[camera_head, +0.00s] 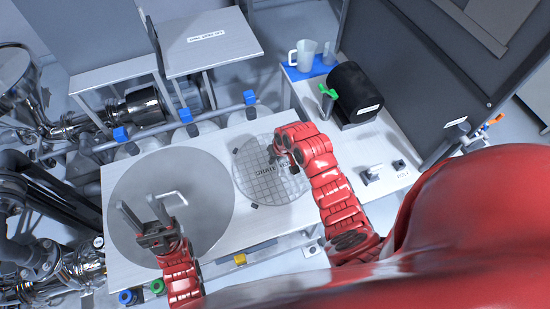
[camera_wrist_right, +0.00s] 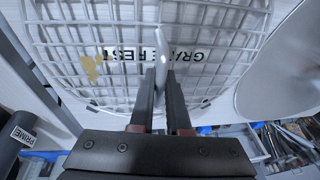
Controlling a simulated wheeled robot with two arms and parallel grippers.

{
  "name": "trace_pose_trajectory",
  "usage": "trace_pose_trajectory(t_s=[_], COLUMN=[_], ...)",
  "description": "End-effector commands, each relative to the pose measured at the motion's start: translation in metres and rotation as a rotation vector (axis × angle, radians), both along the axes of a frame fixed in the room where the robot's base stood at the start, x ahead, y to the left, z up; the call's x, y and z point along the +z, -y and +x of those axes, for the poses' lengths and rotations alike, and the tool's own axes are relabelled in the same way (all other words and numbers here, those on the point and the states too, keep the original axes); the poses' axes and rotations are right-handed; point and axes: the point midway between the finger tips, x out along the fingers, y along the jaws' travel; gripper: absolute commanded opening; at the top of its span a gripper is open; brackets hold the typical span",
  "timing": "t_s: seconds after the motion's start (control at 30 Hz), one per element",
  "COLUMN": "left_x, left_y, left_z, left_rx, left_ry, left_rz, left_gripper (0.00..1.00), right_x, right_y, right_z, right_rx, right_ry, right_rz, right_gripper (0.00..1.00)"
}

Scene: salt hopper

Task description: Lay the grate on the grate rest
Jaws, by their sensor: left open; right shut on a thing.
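The round wire grate (camera_head: 262,185) is at the middle of the bench in the head view, over the spot lettered GRATE REST. In the right wrist view the grate (camera_wrist_right: 60,35) fills the upper part, and the lettering of the grate rest (camera_wrist_right: 200,55) shows through its mesh. My right gripper (camera_wrist_right: 161,82) is shut on the grate's pale upright handle (camera_wrist_right: 161,58). I cannot tell whether the grate touches the rest. My left gripper (camera_head: 137,206) is open and empty, over the large grey disc.
The large round grey disc (camera_head: 205,185) lies left of the grate. A black cylinder (camera_head: 352,90) and a clear jug (camera_head: 303,57) on a blue mat stand at the back right. A yellowish patch (camera_wrist_right: 92,68) shows at the grate's mesh.

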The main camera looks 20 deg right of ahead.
Motion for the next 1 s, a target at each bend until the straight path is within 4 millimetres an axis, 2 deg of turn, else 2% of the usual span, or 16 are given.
trace_pose_trajectory(t_s=[0.83, 0.87, 1.0], left_x=[-0.009, -0.008, -0.008], left_y=[0.0, 0.0, 0.0], left_z=[0.0, 0.0, 0.0], left_rx=[0.0, 0.0, 0.0], left_ry=[0.0, 0.0, 0.0], left_rz=[0.0, 0.0, 0.0], left_gripper=[0.5, 0.5, 0.5], right_x=[-0.011, -0.01, -0.01], right_y=[0.0, 0.0, 0.0], right_z=[0.001, 0.001, 0.001], right_rx=[0.0, 0.0, 0.0], right_ry=[0.002, 0.002, 0.001], right_rz=[-0.001, -0.001, -0.001], right_gripper=[0.0, 0.2, 0.45])
